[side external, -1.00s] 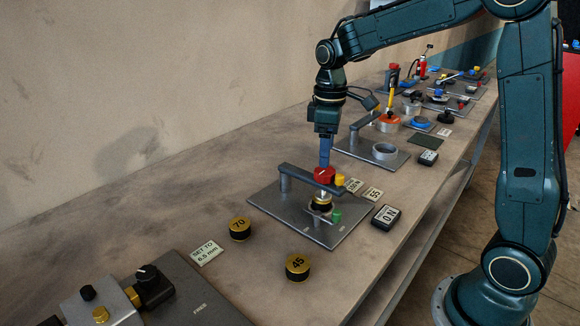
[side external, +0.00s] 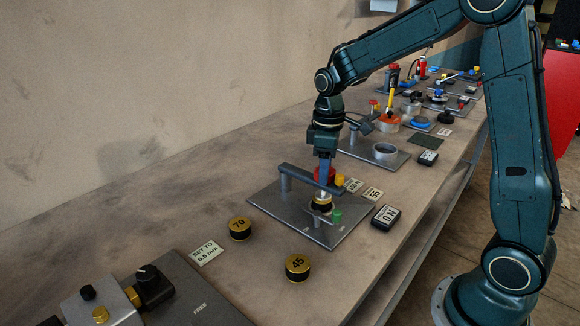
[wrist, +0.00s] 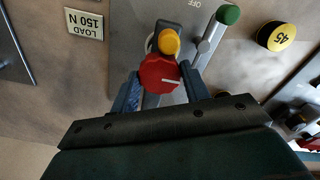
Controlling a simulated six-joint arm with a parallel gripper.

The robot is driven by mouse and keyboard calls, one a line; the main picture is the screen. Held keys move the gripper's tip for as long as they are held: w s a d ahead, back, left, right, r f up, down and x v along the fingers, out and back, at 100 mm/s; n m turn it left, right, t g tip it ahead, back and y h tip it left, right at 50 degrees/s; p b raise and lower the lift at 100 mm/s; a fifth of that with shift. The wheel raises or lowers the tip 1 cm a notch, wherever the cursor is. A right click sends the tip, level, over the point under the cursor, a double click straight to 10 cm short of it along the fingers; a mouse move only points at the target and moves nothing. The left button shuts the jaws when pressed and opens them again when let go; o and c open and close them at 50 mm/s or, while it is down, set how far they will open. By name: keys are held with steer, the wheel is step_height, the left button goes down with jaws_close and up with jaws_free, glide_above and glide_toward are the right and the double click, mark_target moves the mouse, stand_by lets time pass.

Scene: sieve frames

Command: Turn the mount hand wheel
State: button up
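The red hand wheel (wrist: 160,75) has a white index line and sits at the end of the mount's grey bar (side external: 300,176). It also shows in the side view (side external: 320,174), partly hidden by the fingers. My gripper (side external: 325,172) is lowered onto it, pointing down. In the wrist view its two blue-grey fingers (wrist: 160,85) stand on either side of the wheel, with very little room; firm contact is not clear. A yellow knob (wrist: 169,42) is close beside the wheel. A gold and black weight (side external: 320,205) stands below the bar on the grey plate (side external: 270,200).
Weights marked 70 (side external: 239,229) and 45 (side external: 297,268) stand on the bench in front of the plate. A green-tipped lever (side external: 337,216) and an ON box (side external: 386,217) are on the right. More fixtures fill the far bench.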

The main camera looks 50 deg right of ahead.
steer(key=shift+c, duration=0.9)
steer(key=shift+m, duration=0.4)
steer(key=m, duration=1.1)
steer(key=shift+m, duration=2.1)
